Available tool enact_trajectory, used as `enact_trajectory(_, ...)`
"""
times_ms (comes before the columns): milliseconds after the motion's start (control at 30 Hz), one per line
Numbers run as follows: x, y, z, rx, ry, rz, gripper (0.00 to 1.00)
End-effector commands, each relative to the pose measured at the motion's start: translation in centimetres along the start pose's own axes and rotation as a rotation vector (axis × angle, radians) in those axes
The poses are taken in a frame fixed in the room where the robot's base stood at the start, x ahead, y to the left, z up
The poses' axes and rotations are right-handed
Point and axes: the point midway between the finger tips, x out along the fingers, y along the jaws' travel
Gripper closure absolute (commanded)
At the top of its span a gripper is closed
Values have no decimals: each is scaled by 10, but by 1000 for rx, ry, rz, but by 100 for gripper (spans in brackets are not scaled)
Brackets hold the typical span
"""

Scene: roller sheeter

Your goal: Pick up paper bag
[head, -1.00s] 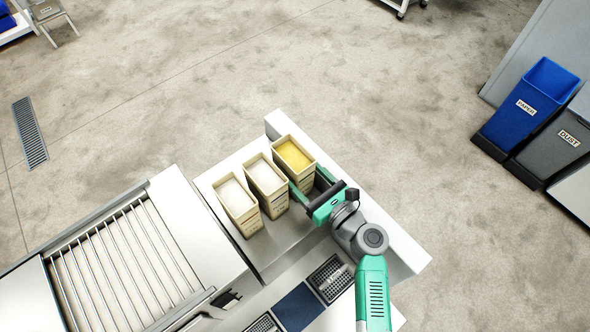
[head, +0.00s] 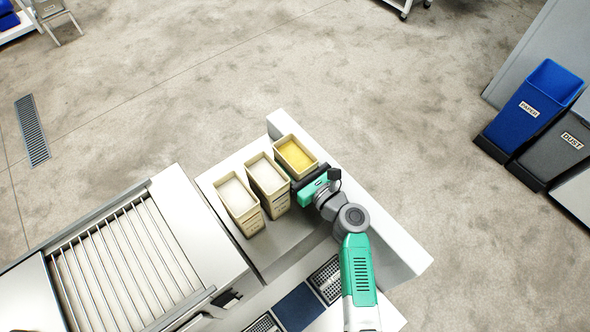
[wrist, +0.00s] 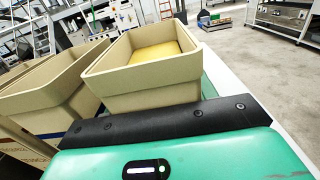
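I cannot make out a clear paper bag. Three beige tapered tubs with printed sides stand in a row on the steel counter in the head view: a left one (head: 246,213) and a middle one (head: 277,203) with pale powder, and a right one (head: 302,176) with yellow contents. My gripper (head: 310,186) is low, right up against the near side of the right tub. In the wrist view that tub (wrist: 150,85) stands just past my black palm bar, with a green strip showing at its right. My fingertips are hidden, so I cannot tell whether they press on it.
The middle tub stands close on the left. A low white wall (head: 370,215) runs along the counter's right side. A roller machine (head: 125,260) is at the left. A blue bin marked paper (head: 528,108) and a grey bin marked dust (head: 560,148) stand far right.

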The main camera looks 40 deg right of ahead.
Motion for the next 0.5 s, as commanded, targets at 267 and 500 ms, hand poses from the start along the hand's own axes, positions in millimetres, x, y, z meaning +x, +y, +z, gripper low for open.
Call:
enact_trajectory(267,0,-1,3,-1,-4,0,100)
enact_trajectory(500,0,0,32,-4,-7,0,100)
